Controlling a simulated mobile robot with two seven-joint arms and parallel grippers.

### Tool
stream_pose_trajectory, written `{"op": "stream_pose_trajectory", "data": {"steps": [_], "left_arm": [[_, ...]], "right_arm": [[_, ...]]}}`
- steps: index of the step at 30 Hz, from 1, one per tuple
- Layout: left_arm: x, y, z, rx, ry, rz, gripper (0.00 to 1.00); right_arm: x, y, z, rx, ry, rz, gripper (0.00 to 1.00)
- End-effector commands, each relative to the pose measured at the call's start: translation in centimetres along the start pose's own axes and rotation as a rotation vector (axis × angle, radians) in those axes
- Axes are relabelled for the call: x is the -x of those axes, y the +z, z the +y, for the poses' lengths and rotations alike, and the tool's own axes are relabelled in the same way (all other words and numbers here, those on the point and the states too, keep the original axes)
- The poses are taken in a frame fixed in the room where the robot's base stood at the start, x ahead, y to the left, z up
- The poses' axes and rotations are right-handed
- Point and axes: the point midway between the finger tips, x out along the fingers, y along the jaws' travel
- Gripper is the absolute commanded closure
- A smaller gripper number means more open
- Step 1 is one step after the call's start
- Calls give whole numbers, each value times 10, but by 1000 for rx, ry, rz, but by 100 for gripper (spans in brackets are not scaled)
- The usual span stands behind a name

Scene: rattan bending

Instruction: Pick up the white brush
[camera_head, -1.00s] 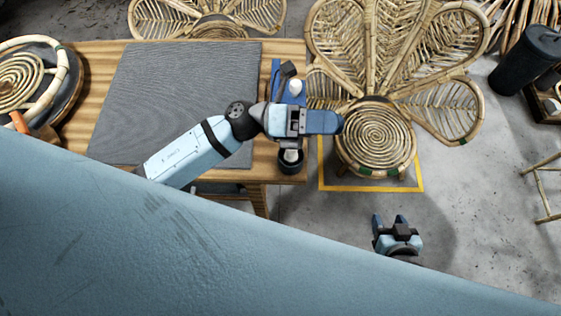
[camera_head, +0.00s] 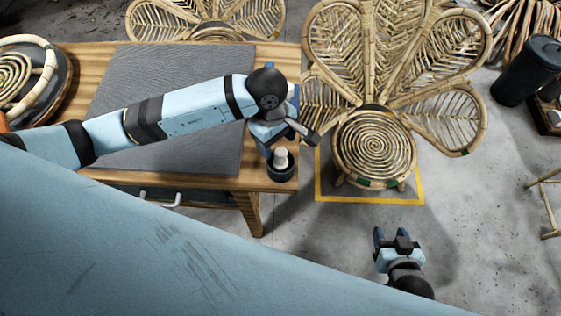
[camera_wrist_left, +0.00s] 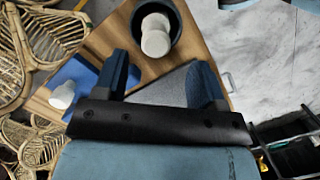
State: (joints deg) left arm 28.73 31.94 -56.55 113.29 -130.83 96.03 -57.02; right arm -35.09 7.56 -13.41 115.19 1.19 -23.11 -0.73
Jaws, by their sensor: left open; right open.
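A pale, rounded white piece, which looks like the white brush (camera_head: 281,157), stands upright in a black cup (camera_head: 271,174) at the table's front right corner. In the left wrist view, the white brush (camera_wrist_left: 155,36) shows inside the round black cup (camera_wrist_left: 174,12), beyond the fingertips. My left gripper (camera_head: 268,146) is over the table's right edge, just behind the cup. Its fingers are apart with nothing between them in the left wrist view (camera_wrist_left: 160,72). My right gripper (camera_head: 391,236) is open and empty over the floor, right of the table.
A grey mat (camera_head: 195,165) covers much of the wooden table (camera_head: 82,65). A blue tray (camera_wrist_left: 88,73) with another white piece (camera_wrist_left: 62,96) lies near the cup. A rattan chair (camera_head: 374,146) stands close to the table's right side. Floor around my right gripper is clear.

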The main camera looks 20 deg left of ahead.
Motion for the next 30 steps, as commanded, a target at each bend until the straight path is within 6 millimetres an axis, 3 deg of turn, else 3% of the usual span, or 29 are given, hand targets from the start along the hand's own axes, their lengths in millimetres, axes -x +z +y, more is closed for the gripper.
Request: {"op": "stream_pose_trajectory", "data": {"steps": [8, 16, 26, 30], "left_arm": [[-23, 1, 0, 1, 0, -2, 36], [-62, 2, 4, 2, 0, -5, 36], [-70, 0, 4, 0, 2, -2, 36], [-70, 1, 4, 0, 2, -2, 66]], "right_arm": [[1, -1, 2, 3, 2, 0, 47], [4, -5, 1, 9, 2, 4, 47], [3, -3, 0, 11, 0, 2, 47], [3, -3, 0, 11, 0, 1, 47]]}}
